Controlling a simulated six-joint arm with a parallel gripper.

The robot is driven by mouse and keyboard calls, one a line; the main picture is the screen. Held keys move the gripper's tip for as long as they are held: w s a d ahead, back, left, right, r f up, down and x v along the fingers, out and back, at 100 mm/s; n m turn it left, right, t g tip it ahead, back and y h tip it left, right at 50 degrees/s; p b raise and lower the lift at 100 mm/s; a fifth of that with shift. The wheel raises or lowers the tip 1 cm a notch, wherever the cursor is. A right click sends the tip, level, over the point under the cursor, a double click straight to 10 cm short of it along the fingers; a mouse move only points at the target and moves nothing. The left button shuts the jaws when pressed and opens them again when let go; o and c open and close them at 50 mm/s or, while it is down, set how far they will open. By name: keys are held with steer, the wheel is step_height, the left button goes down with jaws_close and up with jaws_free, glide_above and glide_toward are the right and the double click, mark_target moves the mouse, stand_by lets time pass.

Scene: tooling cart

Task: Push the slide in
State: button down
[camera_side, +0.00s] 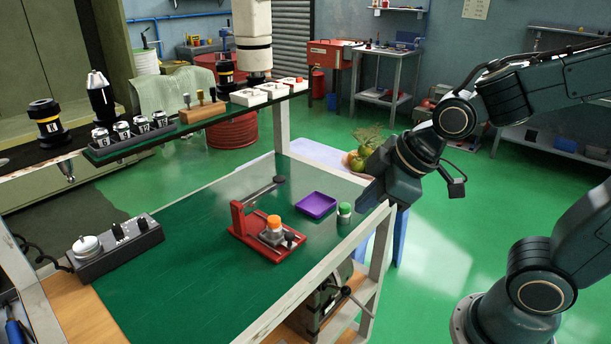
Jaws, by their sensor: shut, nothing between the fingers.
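A red fixture (250,237) sits on the green top of the cart, with a red upright at its left end. A grey block on the fixture, which may be the slide (270,238), carries an orange-topped piece (274,222). A small dark knob (289,237) is at its right. A thin lever (262,191) runs from the upright back to a black knob. I cannot tell how far in the slide is. My gripper (369,199) is shut and empty, above the cart's right edge, right of the fixture and apart from it.
A purple tray (316,206) and a green-topped jar (345,210) stand between the fixture and my gripper. A grey control box (116,248) is at left. A raised shelf (215,117) with holders and blocks spans the back. The green mat (190,285) is clear in front.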

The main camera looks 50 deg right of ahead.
mark_target(272, 221)
steer(key=w+a+f+n, duration=0.3)
steer(key=w+f+n, duration=0.1)
steer(key=shift+f+n+y, duration=0.3)
steer(key=shift+f, duration=0.1)
steer(key=shift+w+a+f, duration=0.1)
steer(key=shift+w+f, duration=0.05)
steer(key=shift+f, duration=0.05)
steer(key=shift+x, duration=4.75)
steer(key=shift+w+d+f, duration=0.1)
steer(key=shift+w+d, duration=0.2)
steer(key=shift+w, duration=0.35)
steer(key=shift+w+d+f, duration=0.1)
steer(key=shift+w+d, duration=0.2)
steer(key=shift+w, duration=0.3)
steer(key=shift+w+d+f, duration=0.1)
steer(key=shift+w+d, duration=0.2)
steer(key=shift+w, duration=0.35)
steer(key=shift+w, duration=3.9)
steer(key=shift+r, duration=0.1)
